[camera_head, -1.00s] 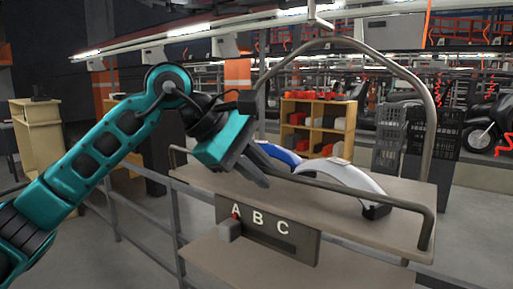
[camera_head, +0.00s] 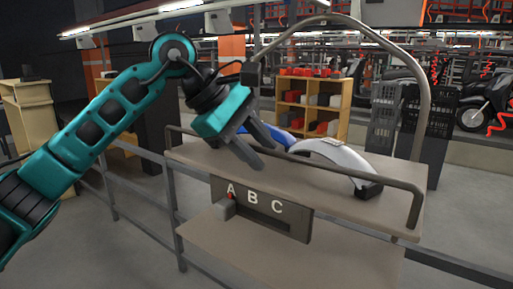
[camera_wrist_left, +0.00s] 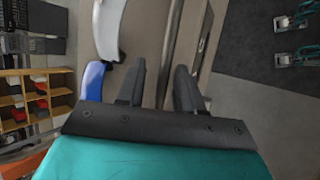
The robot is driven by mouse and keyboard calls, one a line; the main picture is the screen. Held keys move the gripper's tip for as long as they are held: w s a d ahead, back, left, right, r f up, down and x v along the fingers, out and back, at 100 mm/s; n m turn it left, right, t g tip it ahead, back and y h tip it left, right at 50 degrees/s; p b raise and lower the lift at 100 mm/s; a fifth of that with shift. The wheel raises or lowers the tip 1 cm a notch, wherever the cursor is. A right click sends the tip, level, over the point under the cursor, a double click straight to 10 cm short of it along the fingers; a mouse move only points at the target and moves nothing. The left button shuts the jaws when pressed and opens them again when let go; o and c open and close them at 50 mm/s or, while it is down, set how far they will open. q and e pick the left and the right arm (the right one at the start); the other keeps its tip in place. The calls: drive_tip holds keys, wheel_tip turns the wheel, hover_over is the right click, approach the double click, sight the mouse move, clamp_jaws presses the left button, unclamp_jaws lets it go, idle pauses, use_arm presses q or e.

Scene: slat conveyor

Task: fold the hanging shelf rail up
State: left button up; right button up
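The grey tubular shelf rail (camera_head: 345,171) runs along the front of the upper shelf (camera_head: 200,158), a little above its front edge. Its right end bends down to the shelf edge. My left gripper (camera_head: 273,152) is at the left half of the rail, with its two dark fingers spread apart. In the left wrist view the rail (camera_wrist_left: 172,40) runs up the picture in line with the gap between the open fingers (camera_wrist_left: 158,88). I cannot tell whether either finger touches it. My right gripper is in neither view.
A white curved part (camera_head: 335,156) and a blue one (camera_head: 281,139) lie on the shelf behind the rail. A tall hoop frame (camera_head: 424,95) rises above it. A panel lettered A B C (camera_head: 290,222) with a small lever (camera_head: 228,206) hangs below the front edge.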

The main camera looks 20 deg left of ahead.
use_arm(q)
drive_tip(key=shift+f, duration=0.1)
drive_tip(key=v, duration=1.3)
drive_tip(key=shift+s, duration=0.1)
